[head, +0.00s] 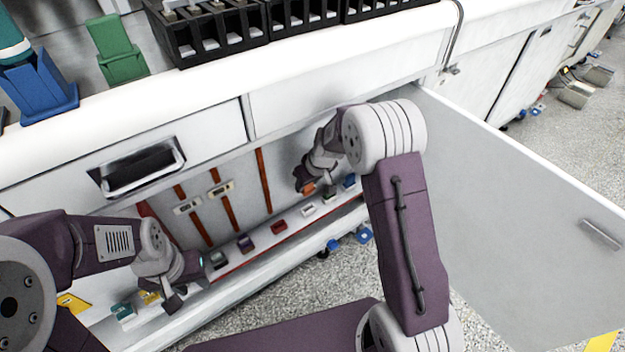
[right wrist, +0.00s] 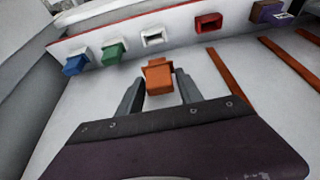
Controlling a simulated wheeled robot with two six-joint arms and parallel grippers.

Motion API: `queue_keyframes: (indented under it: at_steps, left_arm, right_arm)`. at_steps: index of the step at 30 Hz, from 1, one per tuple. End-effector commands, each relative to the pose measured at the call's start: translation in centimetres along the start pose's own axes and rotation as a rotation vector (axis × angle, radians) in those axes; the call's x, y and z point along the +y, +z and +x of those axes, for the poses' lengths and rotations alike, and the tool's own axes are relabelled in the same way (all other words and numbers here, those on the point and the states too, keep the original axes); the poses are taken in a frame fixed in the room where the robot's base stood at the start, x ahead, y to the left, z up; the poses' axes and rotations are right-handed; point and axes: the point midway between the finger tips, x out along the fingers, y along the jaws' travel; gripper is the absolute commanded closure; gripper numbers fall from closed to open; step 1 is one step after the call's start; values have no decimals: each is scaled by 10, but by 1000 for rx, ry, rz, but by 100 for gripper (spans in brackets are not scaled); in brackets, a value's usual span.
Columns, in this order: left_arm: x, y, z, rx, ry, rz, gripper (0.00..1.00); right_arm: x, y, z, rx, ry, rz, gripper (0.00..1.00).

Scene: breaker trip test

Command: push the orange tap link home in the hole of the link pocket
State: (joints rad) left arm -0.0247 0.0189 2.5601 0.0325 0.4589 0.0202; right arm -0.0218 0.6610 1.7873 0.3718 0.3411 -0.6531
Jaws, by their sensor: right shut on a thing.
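My right gripper (right wrist: 158,90) is shut on the orange tap link (right wrist: 158,77), one finger on each side of it. In the head view the link (head: 308,188) shows at the tip of my right gripper (head: 307,182), inside the open cabinet. A white pocket (right wrist: 153,37) with a dark opening sits on the rail just beyond the link, with a visible gap between them. It also shows in the head view (head: 308,210). I cannot tell how well the link lines up with the opening. My left gripper (head: 186,294) looks open and empty, low at the left.
Green (right wrist: 113,52) and blue (right wrist: 75,65) blocks sit to one side of the white pocket, red (right wrist: 208,22) and purple (right wrist: 268,11) ones to the other. Orange-brown bars (head: 263,180) run up the back panel. An open door (head: 520,200) stands at right.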

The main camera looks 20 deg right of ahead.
Motion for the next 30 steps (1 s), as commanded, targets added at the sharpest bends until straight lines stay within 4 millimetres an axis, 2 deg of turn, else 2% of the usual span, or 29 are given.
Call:
queue_keyframes:
  at_steps: [11, 24, 30]
  left_arm:
    - [0, 0, 4, 0, 0, 0, 64]
    - [-1, 5, 47, 0, 0, 0, 64]
    - [-1, 6, 55, 0, 0, 0, 64]
  right_arm:
    - [0, 1, 3, 1, 0, 0, 100]
    - [0, 19, 46, 0, 0, 0, 100]
    - [0, 22, 54, 1, 0, 0, 100]
